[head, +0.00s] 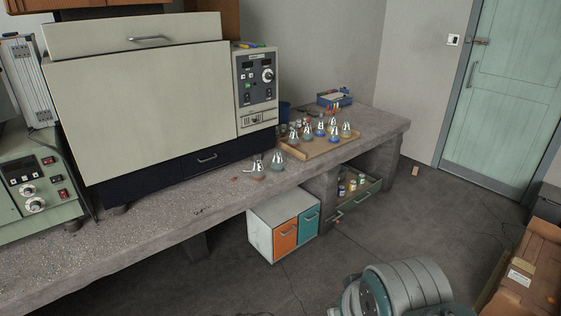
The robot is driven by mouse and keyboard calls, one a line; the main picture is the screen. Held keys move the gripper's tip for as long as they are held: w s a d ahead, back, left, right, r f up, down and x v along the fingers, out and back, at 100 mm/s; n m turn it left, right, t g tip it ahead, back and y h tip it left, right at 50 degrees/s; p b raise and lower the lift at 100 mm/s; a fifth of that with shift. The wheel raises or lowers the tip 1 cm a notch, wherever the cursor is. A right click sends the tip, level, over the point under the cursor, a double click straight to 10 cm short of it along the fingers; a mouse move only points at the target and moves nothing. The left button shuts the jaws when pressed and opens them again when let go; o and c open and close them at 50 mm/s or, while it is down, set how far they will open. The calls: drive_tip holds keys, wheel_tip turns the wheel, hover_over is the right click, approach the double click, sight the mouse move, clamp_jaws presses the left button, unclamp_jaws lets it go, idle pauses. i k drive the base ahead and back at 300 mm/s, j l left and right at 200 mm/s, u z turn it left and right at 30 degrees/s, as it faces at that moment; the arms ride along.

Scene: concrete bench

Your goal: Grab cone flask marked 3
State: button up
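Several cone flasks with clear necks and coloured liquid stand close together on a wooden tray (318,152) on the concrete bench; one stands at the tray's right side (346,131) and one with blue liquid (334,135) near its front. Two more flasks stand on the bare bench left of the tray: a left one (258,172) and a right one (277,162). The flasks are too small for any number to be read, so I cannot tell which is marked 3. A rounded part of my arm shows at the bottom. My gripper is not in view.
A large beige oven (150,95) stands behind the bare flasks. A blue box (334,99) sits behind the tray. An open drawer (357,194) with bottles and a small cabinet (284,225) are below the bench. The floor in front is mostly clear; a cardboard box (530,270) stands right.

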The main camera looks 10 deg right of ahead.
sight(258, 174)
drive_tip(key=i, duration=1.5)
drive_tip(key=i+z, duration=0.15)
drive_tip(key=i, duration=1.3)
